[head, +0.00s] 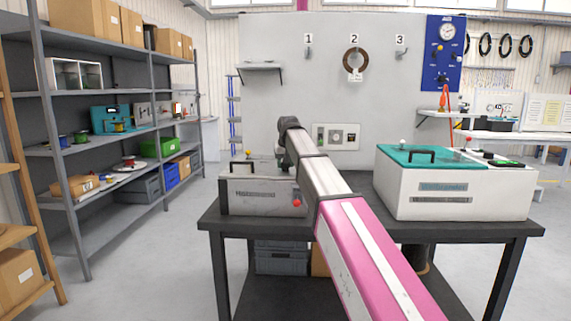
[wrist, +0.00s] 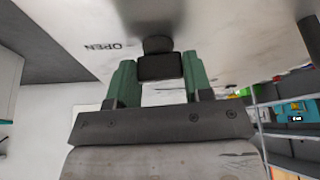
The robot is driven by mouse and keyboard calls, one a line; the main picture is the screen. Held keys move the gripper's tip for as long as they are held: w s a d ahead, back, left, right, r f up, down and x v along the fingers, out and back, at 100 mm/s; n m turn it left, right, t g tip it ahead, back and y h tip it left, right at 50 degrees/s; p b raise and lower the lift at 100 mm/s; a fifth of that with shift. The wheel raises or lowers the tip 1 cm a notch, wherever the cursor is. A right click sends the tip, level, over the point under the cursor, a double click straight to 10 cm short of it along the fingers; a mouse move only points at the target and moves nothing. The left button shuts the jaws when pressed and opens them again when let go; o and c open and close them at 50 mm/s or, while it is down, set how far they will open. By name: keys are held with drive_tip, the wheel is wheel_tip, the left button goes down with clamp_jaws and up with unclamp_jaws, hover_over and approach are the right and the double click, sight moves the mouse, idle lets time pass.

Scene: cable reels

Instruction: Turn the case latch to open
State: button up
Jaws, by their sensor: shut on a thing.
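The grey-white case (head: 245,200) stands on the left half of the dark table in the head view. Its pale face also fills the upper middle of the wrist view (wrist: 215,25), with the word OPEN printed upside down. A black latch knob (wrist: 160,66) sticks out from that face. My gripper (wrist: 159,78) has its two green fingers on either side of the knob and is shut on it.
A white case with a teal lid (head: 425,190) stands on the table's right half. The dark table (head: 222,222) has little bare room. Grey shelves (head: 95,150) stand at left, and a panel with numbered hooks (head: 285,85) stands behind.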

drive_tip(key=shift+m+h, duration=0.5)
drive_tip(key=shift+m, duration=0.8)
drive_tip(key=o, duration=0.9)
drive_tip(key=v, duration=1)
drive_tip(key=shift+s+a+r, duration=0.15)
drive_tip(key=shift+s+r, duration=0.1)
drive_tip(key=shift+r, duration=0.1)
